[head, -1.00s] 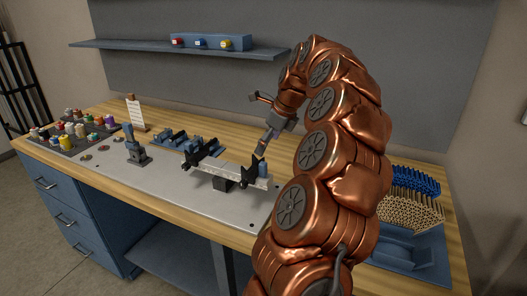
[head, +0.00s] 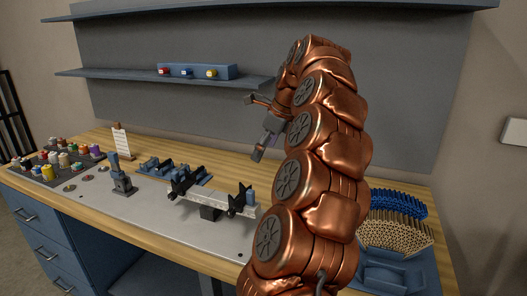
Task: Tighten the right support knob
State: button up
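A pale bar (head: 220,199) lies across a black left support (head: 183,182) and a black right support (head: 237,203) on the grey plate. My copper arm hides the bench to the right of the support.
Spools fill a dark tray (head: 40,174) at far left. A blue tray of rods (head: 404,277) is at right. A shelf (head: 120,74) overhangs behind.

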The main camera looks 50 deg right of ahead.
aim_at(231, 213)
jog(key=z, duration=1.25)
